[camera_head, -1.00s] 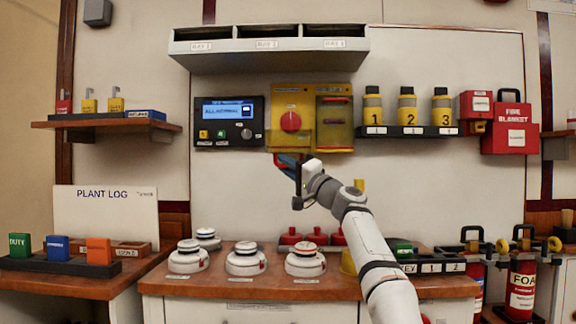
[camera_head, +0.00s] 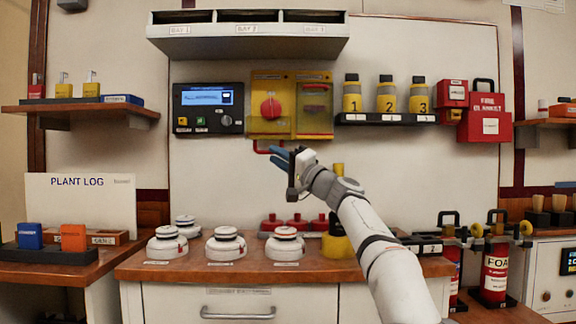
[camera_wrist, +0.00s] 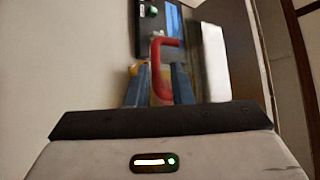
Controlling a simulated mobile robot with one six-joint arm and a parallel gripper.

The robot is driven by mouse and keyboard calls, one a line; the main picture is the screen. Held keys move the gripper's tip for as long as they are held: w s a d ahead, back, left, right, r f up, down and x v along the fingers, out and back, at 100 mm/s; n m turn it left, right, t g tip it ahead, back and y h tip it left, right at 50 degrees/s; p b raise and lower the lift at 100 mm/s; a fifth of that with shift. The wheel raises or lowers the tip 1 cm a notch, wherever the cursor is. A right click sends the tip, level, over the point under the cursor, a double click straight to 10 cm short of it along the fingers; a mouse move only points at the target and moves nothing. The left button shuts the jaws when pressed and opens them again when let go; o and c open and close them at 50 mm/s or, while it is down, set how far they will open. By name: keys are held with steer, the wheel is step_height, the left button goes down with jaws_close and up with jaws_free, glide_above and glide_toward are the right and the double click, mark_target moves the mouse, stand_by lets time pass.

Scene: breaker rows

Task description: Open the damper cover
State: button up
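A yellow panel with a red knob (camera_head: 270,108) is on the wall, with a translucent yellow cover (camera_head: 256,128) at its front; whether this cover stands slightly out cannot be told. A red bar handle (camera_head: 262,149) shows under it, and in the wrist view as a red loop (camera_wrist: 157,58). A second yellow-framed unit with a translucent cover (camera_head: 315,118) adjoins on the right. My gripper (camera_head: 276,156) is just below the panel, by the handle. In the wrist view its blue fingers (camera_wrist: 160,84) are apart, with the red handle showing between and beyond them; contact cannot be told.
A grey bay shelf (camera_head: 247,42) overhangs above. White round detectors (camera_head: 226,245) stand on the wooden counter (camera_head: 200,271) below.

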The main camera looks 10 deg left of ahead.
steer(key=shift+b+v, duration=0.5)
steer(key=shift+v, duration=1.2)
steer(key=shift+w, duration=0.1)
steer(key=s+d+f+g+h+p, duration=0.3)
steer(key=s+d+h+p, duration=0.7)
steer(key=s+d+p, duration=0.7)
steer(key=s+d+f+g+h+p, duration=0.3)
steer(key=s+d+h+p, duration=0.7)
steer(key=s+d+p, duration=0.7)
steer(key=s+f+p, duration=0.1)
steer(key=s+p, duration=0.5)
steer(key=shift+s+m+g+h, duration=0.25)
steer(key=shift+m+g+h, duration=0.05)
steer(key=shift+h, duration=0.1)
steer(key=shift+o, duration=0.4)
